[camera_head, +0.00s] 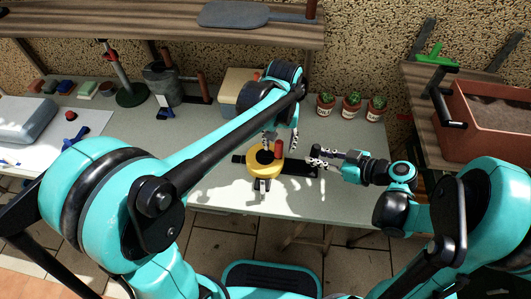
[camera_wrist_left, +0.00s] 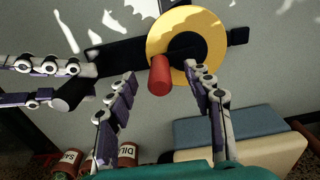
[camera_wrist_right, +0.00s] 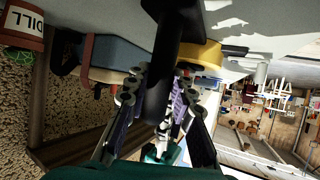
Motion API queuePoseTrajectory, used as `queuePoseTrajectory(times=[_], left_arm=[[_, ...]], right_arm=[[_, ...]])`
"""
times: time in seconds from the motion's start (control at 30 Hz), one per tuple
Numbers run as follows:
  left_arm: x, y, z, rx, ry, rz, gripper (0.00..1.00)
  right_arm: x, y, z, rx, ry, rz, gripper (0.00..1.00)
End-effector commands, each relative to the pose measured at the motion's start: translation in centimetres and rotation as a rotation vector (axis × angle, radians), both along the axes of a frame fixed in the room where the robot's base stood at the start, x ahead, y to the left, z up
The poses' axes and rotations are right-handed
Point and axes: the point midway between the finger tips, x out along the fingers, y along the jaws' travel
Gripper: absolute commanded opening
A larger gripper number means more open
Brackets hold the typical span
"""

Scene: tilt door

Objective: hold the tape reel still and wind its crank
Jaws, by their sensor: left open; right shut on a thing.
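The yellow tape reel (camera_head: 257,171) sits near the front edge of the bench, with a dark centre and a red crank knob (camera_head: 278,148) standing up from it. It also shows in the left wrist view (camera_wrist_left: 210,30). My left gripper (camera_wrist_left: 160,74) is open above the reel, its fingertips on either side of the red knob (camera_wrist_left: 159,80) with gaps between. My right gripper (camera_head: 314,158) is shut on the black handle (camera_wrist_right: 165,75) at the reel's right. Part of the reel is hidden behind that handle in the right wrist view.
Behind the reel stand a beige and blue box (camera_head: 236,90) and three potted plants (camera_head: 350,106). A grey metal holder (camera_head: 165,85) and a red-handled stand (camera_head: 128,92) are further left. A brown planter box (camera_head: 490,115) is at right. The bench beside the reel is mostly clear.

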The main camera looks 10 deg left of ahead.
Motion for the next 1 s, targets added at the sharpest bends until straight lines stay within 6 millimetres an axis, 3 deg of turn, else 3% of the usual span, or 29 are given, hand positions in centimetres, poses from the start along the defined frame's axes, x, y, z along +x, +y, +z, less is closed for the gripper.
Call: queuePoseTrajectory(times=[0.7,1.0], left_arm=[[0.0,0.0,5.9,0.0,0.0,0.0,0.52],[0.0,0.0,6.9,0.0,0.0,0.0,0.52]], right_arm=[[0.0,0.0,0.0,-0.001,0.0,0.0,0.0],[0.0,0.0,0.0,-0.001,0.0,0.0,0.0]])
